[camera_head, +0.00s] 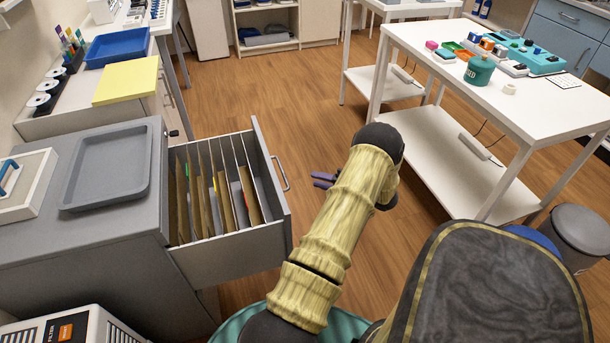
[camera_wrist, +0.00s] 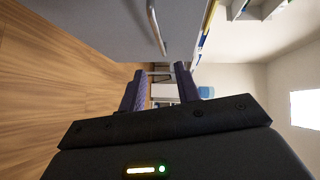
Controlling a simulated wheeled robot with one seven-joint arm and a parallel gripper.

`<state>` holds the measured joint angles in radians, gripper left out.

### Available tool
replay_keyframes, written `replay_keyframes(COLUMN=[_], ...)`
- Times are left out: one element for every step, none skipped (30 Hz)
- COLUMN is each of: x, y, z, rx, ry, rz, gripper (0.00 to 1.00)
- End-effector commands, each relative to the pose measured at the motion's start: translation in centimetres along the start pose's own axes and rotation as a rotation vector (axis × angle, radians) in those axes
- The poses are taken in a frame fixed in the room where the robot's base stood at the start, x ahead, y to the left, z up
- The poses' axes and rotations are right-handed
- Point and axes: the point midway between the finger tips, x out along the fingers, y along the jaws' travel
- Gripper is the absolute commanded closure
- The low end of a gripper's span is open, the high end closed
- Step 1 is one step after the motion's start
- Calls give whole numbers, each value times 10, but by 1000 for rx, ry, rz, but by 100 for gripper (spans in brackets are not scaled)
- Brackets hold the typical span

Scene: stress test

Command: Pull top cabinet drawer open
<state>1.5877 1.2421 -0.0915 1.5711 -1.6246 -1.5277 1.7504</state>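The grey cabinet (camera_head: 95,238) stands at the left. Its top drawer (camera_head: 240,252) is pulled well out, and upright folders (camera_head: 212,195) show inside. The drawer's metal handle (camera_head: 282,175) is on its front panel; it also shows near the top of the wrist view (camera_wrist: 157,28). My gripper (camera_head: 316,180) is a short way right of the handle in the head view, with purple fingers. In the wrist view my gripper (camera_wrist: 160,70) has its fingers spread with nothing between them. The handle lies beyond the fingertips, apart from them.
A grey tray (camera_head: 112,170) and a white box (camera_head: 25,185) lie on the cabinet top. A white table (camera_head: 440,55) with small items stands at the back right, with a grey bin (camera_head: 580,232) beside it. Wooden floor (camera_head: 250,90) is clear beyond the drawer.

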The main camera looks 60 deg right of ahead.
Motion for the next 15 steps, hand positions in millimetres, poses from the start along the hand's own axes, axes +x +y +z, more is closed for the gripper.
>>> replay_keyframes(x=[-9, -13, -18, -21, -23, -26, -27, -27, -28, -28, -28, -28, -28, -28, -28], y=[-1, 0, 0, 0, 0, 0, 0, 0, 0, 0, 0, 0, 0, 0, 0], z=[0, 0, 0, 0, 0, 0, 0, 0, 0, 0, 0, 0, 0, 0, 0], rx=[0, 0, 0, 0, 1, 1, 1, 1, 1, 1, 1, 1, 0, 0, 0], ry=[0, 0, 1, 1, 0, 0, -1, -1, -1, -1, -1, -1, -1, -1, -1], rz=[0, 0, 0, 1, 1, 0, -1, -1, -1, -1, -1, -1, -1, -1, -1], gripper=[67, 67, 67, 67, 67, 67, 67, 67, 67, 67, 67, 67, 67, 67, 67])
